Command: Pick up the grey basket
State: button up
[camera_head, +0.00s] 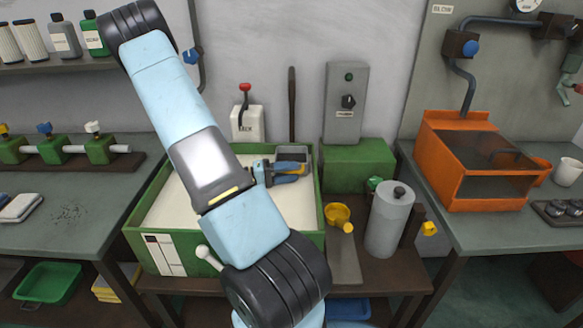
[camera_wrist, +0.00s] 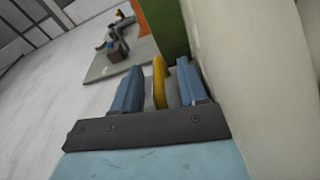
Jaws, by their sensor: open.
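The grey basket (camera_head: 297,152) is at the right back of the green-walled machine tub (camera_head: 319,195), partly hidden by my gripper (camera_head: 288,171). In the wrist view, my gripper (camera_wrist: 160,82) has its two blue fingers apart. A yellow, curved handle (camera_wrist: 159,80) stands between them, with a small grey surface behind it. I cannot tell whether either finger touches the handle. The rest of the basket is hidden in the wrist view.
A grey control post (camera_head: 344,100) and a red-topped lever box (camera_head: 246,122) stand behind the tub. A grey cylinder (camera_head: 391,222) and a yellow funnel (camera_head: 337,214) stand to the right.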

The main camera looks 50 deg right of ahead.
grip_shut()
dwell(0.3)
dwell(0.4)
